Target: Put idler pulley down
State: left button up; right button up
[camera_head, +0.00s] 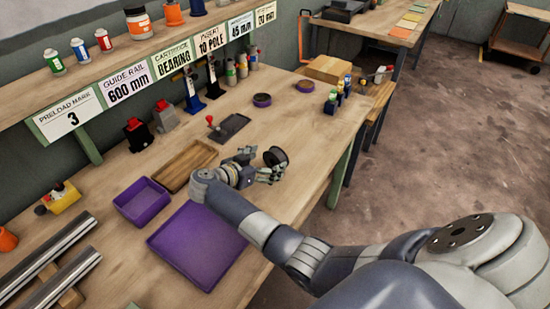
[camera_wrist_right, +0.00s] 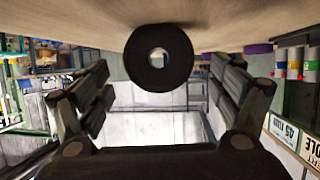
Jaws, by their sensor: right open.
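The idler pulley (camera_head: 275,156), a dark round wheel with a hole in its middle, stands on edge on the wooden workbench (camera_head: 318,133). My right gripper (camera_head: 270,172) is open just in front of it. In the right wrist view, which is upside down, the pulley (camera_wrist_right: 159,58) shows its round face and pale centre hole, centred beyond the two spread fingers (camera_wrist_right: 160,100). Its rim meets the bench surface, and clear gaps show between it and both fingers. My left gripper is not in view.
A large purple tray (camera_head: 198,246), a small purple bin (camera_head: 142,203) and a wooden tray (camera_head: 184,166) lie left of my right gripper. A dark tray with a red-knobbed item (camera_head: 226,128) is behind. Metal rails (camera_head: 60,264) lie far left.

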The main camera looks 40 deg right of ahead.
jog(key=x, duration=0.2)
jog(key=shift+d+f, duration=0.2)
jog(key=shift+d, duration=0.15)
jog(key=shift+a, duration=0.1)
jog(key=c, duration=1.2)
jog(key=shift+r, duration=0.1)
jog(key=c, duration=0.5)
jog(key=shift+r, duration=0.15)
jog(key=shift+c, duration=0.2)
